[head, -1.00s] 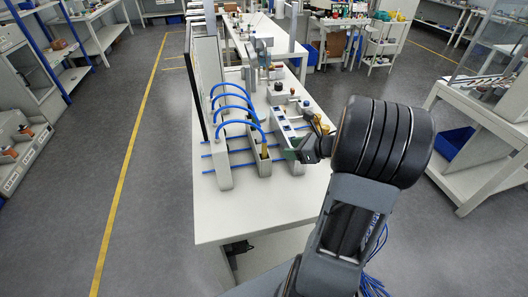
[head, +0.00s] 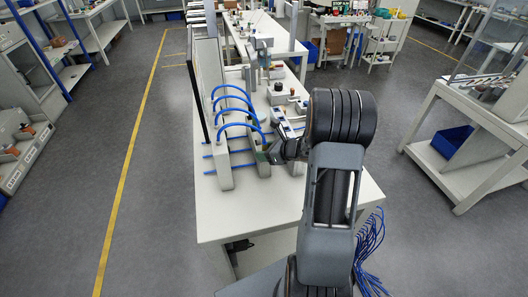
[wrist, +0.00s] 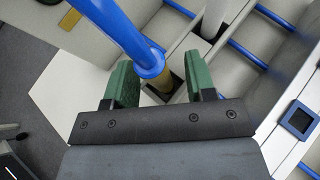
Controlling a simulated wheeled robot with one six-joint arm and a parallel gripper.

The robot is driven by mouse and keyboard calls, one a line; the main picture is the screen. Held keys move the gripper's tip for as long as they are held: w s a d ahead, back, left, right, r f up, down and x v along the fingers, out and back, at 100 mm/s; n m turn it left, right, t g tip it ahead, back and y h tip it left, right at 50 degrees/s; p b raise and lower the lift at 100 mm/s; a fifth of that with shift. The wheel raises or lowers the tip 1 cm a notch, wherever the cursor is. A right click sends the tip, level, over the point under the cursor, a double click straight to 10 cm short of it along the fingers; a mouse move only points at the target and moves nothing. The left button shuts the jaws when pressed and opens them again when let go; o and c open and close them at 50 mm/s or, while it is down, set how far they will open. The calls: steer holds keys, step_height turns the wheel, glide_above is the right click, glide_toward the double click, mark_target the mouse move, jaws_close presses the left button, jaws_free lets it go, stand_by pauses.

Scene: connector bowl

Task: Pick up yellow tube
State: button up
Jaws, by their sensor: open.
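The yellow tube (wrist: 162,81) shows in the wrist view below the end of a thick blue hose (wrist: 122,32), at a dark square opening in a pale block. My gripper (wrist: 160,84) is open, with a green fingertip on each side of the tube and visible space between them. In the head view my gripper (head: 268,155) is at the front end of the row of blue hoses (head: 238,126). There my gripper and arm hide most of the yellow tube. How far down the fingertips reach along it is hard to tell.
A tall pale panel (head: 204,95) stands left of the hoses. Blue rods (wrist: 262,56) run between the pale blocks. Small devices (head: 280,93) stand farther back on the white table (head: 230,220). The table's front left part is clear.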

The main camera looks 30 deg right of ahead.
steer(key=shift+w+a+f, duration=0.1)
steer(key=shift+w+a, duration=0.05)
steer(key=shift+w, duration=0.05)
jaws_close()
stand_by(0.4)
